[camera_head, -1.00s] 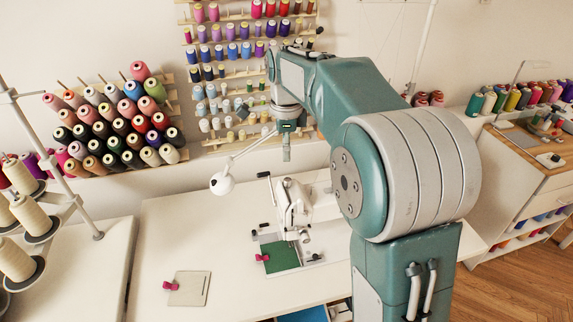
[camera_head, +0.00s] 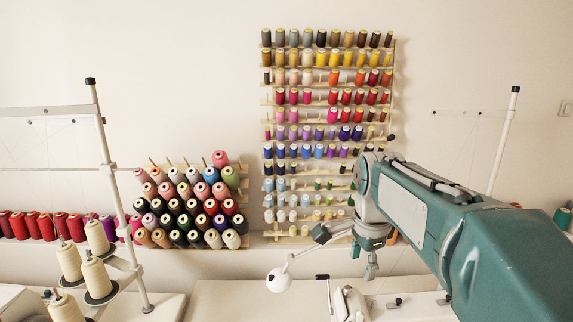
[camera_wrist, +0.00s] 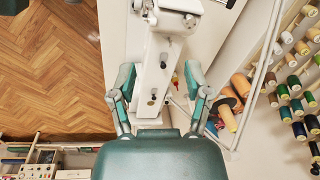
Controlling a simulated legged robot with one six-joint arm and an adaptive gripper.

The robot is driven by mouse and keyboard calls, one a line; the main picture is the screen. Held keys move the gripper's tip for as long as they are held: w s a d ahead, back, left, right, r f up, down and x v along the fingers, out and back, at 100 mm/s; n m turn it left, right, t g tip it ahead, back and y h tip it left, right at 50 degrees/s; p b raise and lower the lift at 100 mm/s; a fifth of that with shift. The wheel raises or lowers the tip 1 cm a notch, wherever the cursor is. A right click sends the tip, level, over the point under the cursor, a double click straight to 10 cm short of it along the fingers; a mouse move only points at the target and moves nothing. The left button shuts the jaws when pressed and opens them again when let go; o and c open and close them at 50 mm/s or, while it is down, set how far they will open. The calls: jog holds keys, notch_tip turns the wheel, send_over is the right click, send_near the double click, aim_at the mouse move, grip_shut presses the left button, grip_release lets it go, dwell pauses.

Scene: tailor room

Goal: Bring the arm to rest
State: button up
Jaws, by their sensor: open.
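My teal arm reaches in from the right in the head view. My gripper (camera_head: 370,266) hangs at its end, above the white table (camera_head: 235,300) and in front of the thread rack. In the wrist view my gripper (camera_wrist: 158,78) is open, with its two teal fingers spread apart. The white sewing machine (camera_wrist: 157,68) shows between and beyond the fingers, and nothing appears to be held. In the head view only the top of the sewing machine (camera_head: 350,303) shows, at the bottom edge.
A thread rack (camera_head: 328,125) is on the wall behind the arm. A smaller rack of cones (camera_head: 190,205) stands to its left. A white lamp (camera_head: 279,280) is close to the gripper's left. Cream cones (camera_head: 96,278) stand on a thread stand at lower left. The wrist view shows wooden floor (camera_wrist: 50,70).

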jog(key=s+f+n+t, duration=0.2)
jog(key=s+n, duration=0.5)
jog(key=s, duration=0.2)
jog(key=s+f+n+t, duration=0.2)
jog(key=s+f+n, duration=0.1)
jog(key=s+n, duration=0.5)
jog(key=s, duration=0.2)
jog(key=shift+s+f, duration=0.15)
jog(key=shift+s, duration=0.15)
